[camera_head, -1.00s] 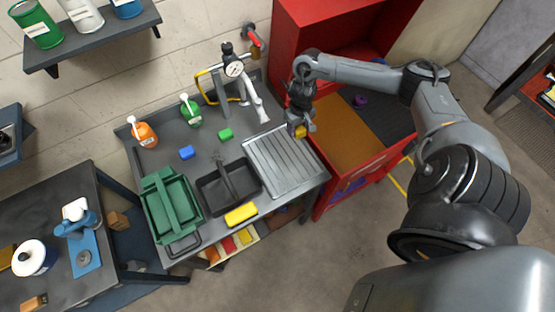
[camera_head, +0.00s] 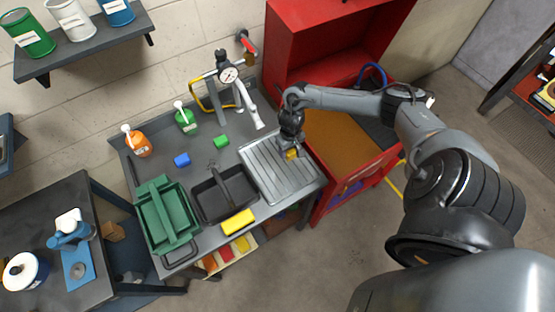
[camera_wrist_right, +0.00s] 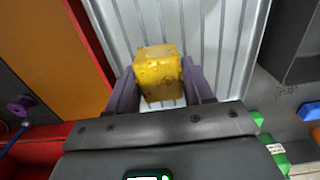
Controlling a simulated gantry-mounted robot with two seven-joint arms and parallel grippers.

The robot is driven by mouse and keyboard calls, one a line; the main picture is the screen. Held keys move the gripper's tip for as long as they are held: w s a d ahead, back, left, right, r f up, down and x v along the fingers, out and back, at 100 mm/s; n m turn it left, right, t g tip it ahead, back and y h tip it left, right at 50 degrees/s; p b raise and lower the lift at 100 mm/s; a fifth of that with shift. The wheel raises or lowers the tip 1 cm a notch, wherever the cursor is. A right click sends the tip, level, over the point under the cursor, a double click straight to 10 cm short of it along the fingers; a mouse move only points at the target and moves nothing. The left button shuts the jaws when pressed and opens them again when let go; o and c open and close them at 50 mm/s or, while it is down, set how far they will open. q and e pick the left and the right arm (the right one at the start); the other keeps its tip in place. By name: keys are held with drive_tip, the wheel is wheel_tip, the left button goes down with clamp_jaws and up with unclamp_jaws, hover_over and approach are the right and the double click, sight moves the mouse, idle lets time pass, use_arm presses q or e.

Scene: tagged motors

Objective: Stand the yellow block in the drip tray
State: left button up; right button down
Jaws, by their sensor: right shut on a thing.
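The yellow block (camera_wrist_right: 158,74) is between the two fingers of my right gripper (camera_wrist_right: 162,84) in the right wrist view, its end facing the camera. The head view shows the right gripper (camera_head: 291,147) shut on the yellow block (camera_head: 292,154) over the right part of the ribbed metal drip tray (camera_head: 268,176). The tray also fills the background of the wrist view (camera_wrist_right: 225,30). I cannot tell whether the block touches the tray. My left gripper is not in view.
A black tray with a handle (camera_head: 209,205) stands left of the drip tray, then a green caddy (camera_head: 155,232). A yellow bar (camera_head: 238,222) lies at the front edge. A gauge stand (camera_head: 228,75) is behind. The red cabinet (camera_head: 330,170) borders the right. The drip tray's ribs are otherwise bare.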

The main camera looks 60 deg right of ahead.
sight(278, 164)
drive_tip(key=w+a+f, duration=0.1)
drive_tip(key=w, duration=0.1)
drive_tip(key=w+a+f, duration=0.1)
drive_tip(key=shift+w+a+f, duration=0.2)
drive_tip(key=shift+w+f, duration=0.1)
drive_tip(key=shift+w, duration=0.1)
drive_tip(key=shift+f+b, duration=0.3)
drive_tip(key=shift+f, duration=1.7)
drive_tip(key=shift+f, duration=0.1)
drive_tip(key=shift+c, duration=2.2)
unclamp_jaws()
wheel_tip(278, 164, up, 12)
drive_tip(key=p, duration=0.1)
